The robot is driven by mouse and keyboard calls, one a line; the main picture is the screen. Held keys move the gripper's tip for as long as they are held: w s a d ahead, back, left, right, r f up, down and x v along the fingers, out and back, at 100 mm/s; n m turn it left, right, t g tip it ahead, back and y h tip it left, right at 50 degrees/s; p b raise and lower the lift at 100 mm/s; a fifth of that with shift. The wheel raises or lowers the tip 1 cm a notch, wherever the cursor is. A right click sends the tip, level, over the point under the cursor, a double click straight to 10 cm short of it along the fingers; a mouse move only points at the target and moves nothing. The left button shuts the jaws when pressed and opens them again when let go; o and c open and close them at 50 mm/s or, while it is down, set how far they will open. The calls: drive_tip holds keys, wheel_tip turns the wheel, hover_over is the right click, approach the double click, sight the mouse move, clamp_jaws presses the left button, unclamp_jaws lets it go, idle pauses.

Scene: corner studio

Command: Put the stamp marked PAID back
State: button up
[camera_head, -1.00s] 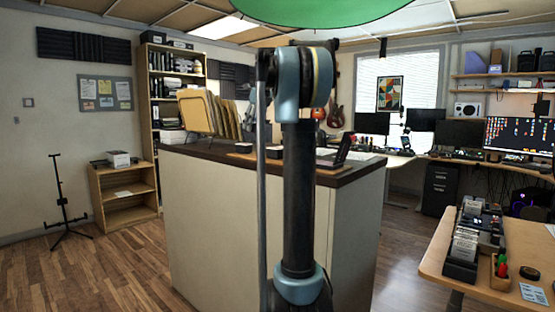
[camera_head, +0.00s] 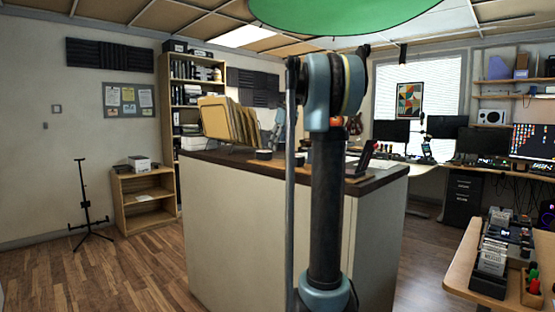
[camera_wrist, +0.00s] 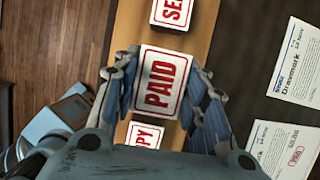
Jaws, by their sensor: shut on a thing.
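The stamp marked PAID (camera_wrist: 160,84) is between the two fingers of my gripper (camera_wrist: 163,70) in the wrist view, label facing the camera. My gripper is shut on it. Beneath it runs a light wooden strip (camera_wrist: 202,42). A stamp with a label starting SE (camera_wrist: 172,12) stands above it in the picture, and one ending PY (camera_wrist: 145,136) below it. PAID looks slightly larger than these two; I cannot tell whether it touches the wood. In the head view my arm hides the gripper and the stamp.
Printed papers (camera_wrist: 301,62) lie right of the strip in the wrist view. The dark-topped counter (camera_head: 285,180) carries a rack of tan folders (camera_head: 228,122) and a dark upright device (camera_head: 364,157). A desk (camera_head: 462,268) with boxes stands at right.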

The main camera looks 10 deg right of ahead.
sight(279, 163)
drive_tip(key=shift+f, duration=2.5)
drive_tip(key=o, duration=1.1)
drive_tip(key=v, duration=1.2)
